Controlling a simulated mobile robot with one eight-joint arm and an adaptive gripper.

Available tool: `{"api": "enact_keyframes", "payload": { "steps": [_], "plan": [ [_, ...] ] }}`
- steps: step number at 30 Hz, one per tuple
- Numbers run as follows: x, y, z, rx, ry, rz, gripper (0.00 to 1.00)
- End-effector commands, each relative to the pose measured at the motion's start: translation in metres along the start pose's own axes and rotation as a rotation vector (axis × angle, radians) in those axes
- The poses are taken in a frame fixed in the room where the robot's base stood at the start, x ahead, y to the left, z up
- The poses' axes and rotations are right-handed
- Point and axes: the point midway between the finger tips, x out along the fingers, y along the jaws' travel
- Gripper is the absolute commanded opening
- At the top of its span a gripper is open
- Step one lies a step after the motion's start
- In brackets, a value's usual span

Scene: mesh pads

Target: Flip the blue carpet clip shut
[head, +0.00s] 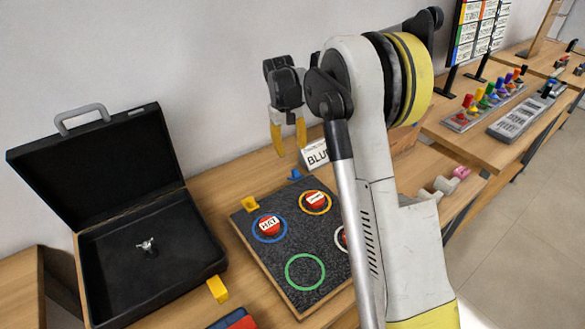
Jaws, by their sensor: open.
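The carpet pad (258,228) is a dark grey mat on a wooden board, with coloured rings on it. A small blue clip (295,174) stands up at the pad's back edge; it is too small to tell its exact angle. A yellow clip (250,204) sits at the pad's back left corner. My gripper (290,150) points down with its two yellow fingers apart and nothing between them. It hangs above and behind the pad, near the blue clip in the picture, and appears clear of it. My arm hides the pad's right part.
A card reading "BLU" (316,154) stands behind the pad, partly hidden by my arm. Red buttons (269,225) sit in some rings. An open black case (205,254) stands at left, with a yellow block (217,289) at its corner. Bare table lies between case and pad.

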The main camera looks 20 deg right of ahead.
Motion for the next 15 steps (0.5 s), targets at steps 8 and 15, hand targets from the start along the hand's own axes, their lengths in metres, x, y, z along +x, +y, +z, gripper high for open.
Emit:
{"api": "enact_keyframes", "payload": {
  "steps": [8, 15],
  "plan": [
    [0.057, 0.000, 0.000, 0.001, 0.001, 0.000, 0.45],
    [0.092, 0.000, 0.000, 0.000, 0.002, 0.000, 0.45]
  ]
}}
